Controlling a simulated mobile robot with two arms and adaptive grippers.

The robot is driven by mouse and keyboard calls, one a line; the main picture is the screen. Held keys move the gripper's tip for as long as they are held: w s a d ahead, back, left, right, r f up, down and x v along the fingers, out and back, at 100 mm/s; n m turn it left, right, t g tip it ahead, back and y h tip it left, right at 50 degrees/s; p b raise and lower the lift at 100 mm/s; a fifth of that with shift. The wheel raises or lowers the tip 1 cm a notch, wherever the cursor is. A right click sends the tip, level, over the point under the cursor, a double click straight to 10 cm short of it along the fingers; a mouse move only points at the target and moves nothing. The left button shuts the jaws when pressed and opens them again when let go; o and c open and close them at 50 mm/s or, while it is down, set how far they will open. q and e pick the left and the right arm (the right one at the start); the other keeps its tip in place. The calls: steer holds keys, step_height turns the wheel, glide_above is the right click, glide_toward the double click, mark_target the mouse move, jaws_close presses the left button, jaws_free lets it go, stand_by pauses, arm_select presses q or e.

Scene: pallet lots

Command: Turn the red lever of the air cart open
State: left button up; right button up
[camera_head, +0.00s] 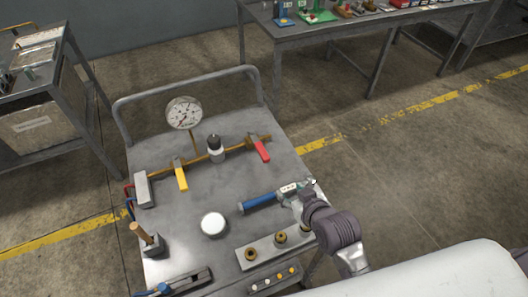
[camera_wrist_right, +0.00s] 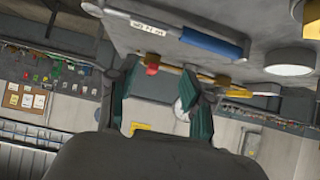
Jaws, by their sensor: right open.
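The air cart (camera_head: 188,250) is a grey metal-topped cart with a brass pipe across it. The red lever (camera_head: 260,148) sits at the right end of the pipe, slanting towards the cart's near right. It also shows small in the right wrist view (camera_wrist_right: 152,69), between the fingers in the picture. My right gripper (camera_head: 307,190) is at the cart's right edge, nearer to me than the red lever and apart from it. Its two fingers stand apart and empty in the wrist view (camera_wrist_right: 160,98). My left gripper is not in view.
A yellow lever (camera_head: 180,173), a pressure gauge (camera_head: 184,112) and a black-topped fitting (camera_head: 215,146) are on the pipe line. A blue-handled tool (camera_head: 262,202) lies close beside my right gripper. A white round cap (camera_head: 213,224) stands on the top. A rail (camera_head: 185,86) closes the far side.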

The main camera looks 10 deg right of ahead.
mark_target(263, 152)
steer(key=w+t, duration=0.1)
steer(key=w+a+r+t, duration=0.1)
steer(key=w, duration=0.3)
steer(key=shift+w+a+r+t+y, duration=0.2)
steer(key=shift+r+t+y, duration=0.1)
steer(key=shift+r+t, duration=0.1)
steer(key=p+x, duration=0.1)
steer(key=x, duration=1.2)
steer(key=shift+w+f, duration=0.1)
steer(key=shift+f, duration=0.15)
steer(key=shift+c, duration=0.3)
jaws_close()
